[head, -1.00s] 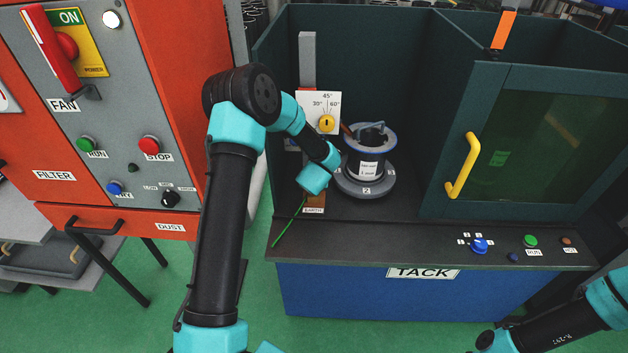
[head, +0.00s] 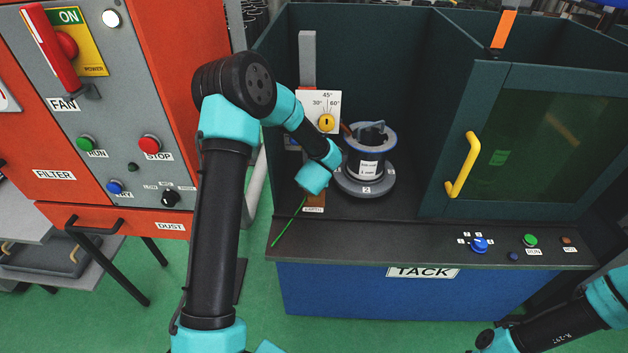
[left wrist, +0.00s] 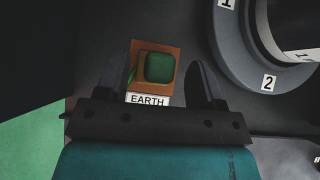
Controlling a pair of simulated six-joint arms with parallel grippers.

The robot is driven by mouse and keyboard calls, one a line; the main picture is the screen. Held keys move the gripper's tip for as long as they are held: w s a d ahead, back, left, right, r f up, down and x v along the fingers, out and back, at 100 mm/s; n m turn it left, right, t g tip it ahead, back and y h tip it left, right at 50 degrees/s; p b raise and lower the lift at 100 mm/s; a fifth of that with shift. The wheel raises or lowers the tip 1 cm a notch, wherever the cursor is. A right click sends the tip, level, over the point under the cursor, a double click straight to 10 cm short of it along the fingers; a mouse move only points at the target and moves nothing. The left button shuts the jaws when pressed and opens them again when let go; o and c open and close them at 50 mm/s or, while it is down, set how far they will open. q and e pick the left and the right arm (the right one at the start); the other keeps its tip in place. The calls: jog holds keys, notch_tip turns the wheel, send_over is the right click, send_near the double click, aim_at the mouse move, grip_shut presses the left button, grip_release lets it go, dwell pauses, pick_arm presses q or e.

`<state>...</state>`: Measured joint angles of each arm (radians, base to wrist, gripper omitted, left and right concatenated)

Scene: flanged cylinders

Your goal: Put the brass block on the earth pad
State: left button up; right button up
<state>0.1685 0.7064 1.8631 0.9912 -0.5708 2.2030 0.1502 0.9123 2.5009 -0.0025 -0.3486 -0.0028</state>
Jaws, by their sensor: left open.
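The earth pad is a copper-coloured plate (left wrist: 156,45) above an EARTH label in the left wrist view. In the head view, part of the pad (head: 315,201) shows below my left wrist. In the head view my wrist hides the fingers and block. My right gripper is out of view.
A dark flanged cylinder (head: 366,160) stands on a round grey base (head: 364,187) just right of my left wrist. An angle dial plate (head: 318,105) stands behind. The cabinet door with a yellow handle (head: 462,165) is to the right. The front ledge is mostly clear.

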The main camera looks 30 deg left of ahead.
pick_arm(q)
jog(key=v, duration=1.4)
